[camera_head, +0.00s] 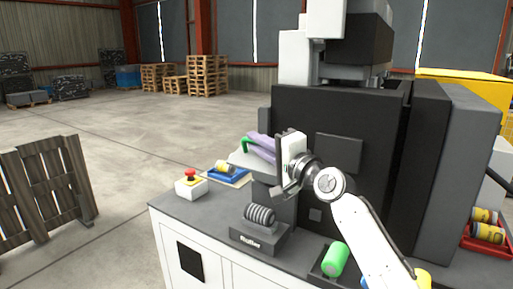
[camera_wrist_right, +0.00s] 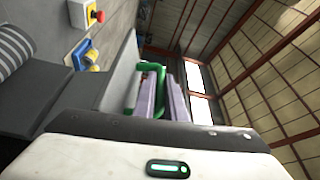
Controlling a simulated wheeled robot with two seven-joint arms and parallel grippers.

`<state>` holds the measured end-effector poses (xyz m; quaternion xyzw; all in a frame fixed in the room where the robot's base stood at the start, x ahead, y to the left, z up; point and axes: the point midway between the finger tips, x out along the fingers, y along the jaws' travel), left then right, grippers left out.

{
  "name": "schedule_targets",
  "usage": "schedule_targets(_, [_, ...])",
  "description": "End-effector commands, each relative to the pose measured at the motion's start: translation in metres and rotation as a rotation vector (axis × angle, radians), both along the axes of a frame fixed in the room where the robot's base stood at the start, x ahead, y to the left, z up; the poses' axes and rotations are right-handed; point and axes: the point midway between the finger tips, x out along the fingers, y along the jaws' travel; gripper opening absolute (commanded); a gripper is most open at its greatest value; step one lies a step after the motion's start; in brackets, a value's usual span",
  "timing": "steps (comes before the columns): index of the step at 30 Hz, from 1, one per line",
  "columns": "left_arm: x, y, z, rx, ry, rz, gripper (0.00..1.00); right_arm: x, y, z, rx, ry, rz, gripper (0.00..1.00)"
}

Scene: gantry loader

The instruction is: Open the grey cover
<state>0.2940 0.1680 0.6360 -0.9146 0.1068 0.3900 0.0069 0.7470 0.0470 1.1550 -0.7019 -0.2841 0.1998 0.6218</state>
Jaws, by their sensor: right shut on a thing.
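The grey cover (camera_head: 246,163) is a light slab on top of a dark grey housing at the left of the black machine. It carries a green handle (camera_head: 247,146). My right gripper (camera_head: 256,141) reaches in from the right above the cover. Its lavender fingers are shut on the green handle. In the right wrist view the handle (camera_wrist_right: 150,130) shows at the fingers, beside a grey panel (camera_wrist_right: 121,70) that looks like the cover. My gripper and wrist hide part of the cover, and I cannot tell how far it is raised. My left gripper is not in view.
The black machine (camera_head: 340,190) stands close behind my right arm. An emergency stop box (camera_head: 191,188), a blue tray (camera_head: 229,178) and a dark stand with a ribbed roller (camera_head: 259,216) share the bench. A green cylinder (camera_head: 335,259) lies near my forearm. Free floor is at the left.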

Motion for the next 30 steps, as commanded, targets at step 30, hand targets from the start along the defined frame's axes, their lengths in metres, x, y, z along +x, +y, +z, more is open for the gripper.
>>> schedule_targets(30, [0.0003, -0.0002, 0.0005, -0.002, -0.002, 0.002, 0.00, -0.0034, -0.0012, -0.0010, -0.003, 0.001, 0.004, 0.29])
